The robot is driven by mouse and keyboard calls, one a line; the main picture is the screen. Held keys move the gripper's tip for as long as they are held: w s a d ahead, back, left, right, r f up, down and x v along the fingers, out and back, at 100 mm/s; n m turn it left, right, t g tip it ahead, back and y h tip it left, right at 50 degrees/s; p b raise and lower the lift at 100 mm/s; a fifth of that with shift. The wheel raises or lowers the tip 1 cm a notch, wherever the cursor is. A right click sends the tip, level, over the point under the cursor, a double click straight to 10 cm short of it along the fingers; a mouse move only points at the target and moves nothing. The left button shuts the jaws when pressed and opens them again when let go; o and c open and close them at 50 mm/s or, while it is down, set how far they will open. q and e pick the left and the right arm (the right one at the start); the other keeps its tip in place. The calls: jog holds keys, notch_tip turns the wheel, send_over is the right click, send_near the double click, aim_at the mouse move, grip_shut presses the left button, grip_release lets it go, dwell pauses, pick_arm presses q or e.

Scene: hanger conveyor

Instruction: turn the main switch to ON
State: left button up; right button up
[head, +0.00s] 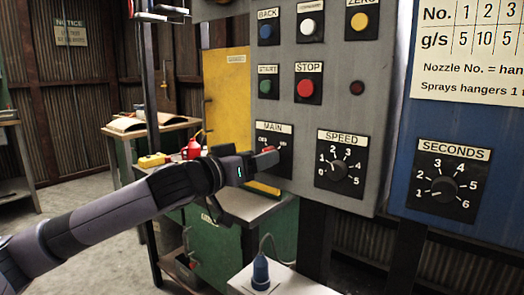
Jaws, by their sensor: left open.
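The main switch (273,131) is a black plate labelled MAIN at the lower left of the grey control panel. Position markings show at its left and right sides, too small to read surely. My left gripper (266,159) is at the plate, its fingertips over the middle and lower part. A bit of red shows at the fingertips, perhaps the switch handle. The gripper hides most of the knob, so its setting and any contact cannot be told. The left gripper is open. My right gripper is not in view.
The speed dial (338,167) sits just right of the main switch. The green start button (265,86) and red stop button (306,88) are above. A blue panel with a seconds dial (444,189) is at right. A green cabinet (222,252) stands below my arm.

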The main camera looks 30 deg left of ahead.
pick_arm(q)
jog(key=shift+w+d, duration=0.15)
jog(key=shift+w, duration=0.9)
jog(key=c, duration=1.1)
jog(key=shift+o, duration=0.2)
jog(key=shift+p, duration=0.3)
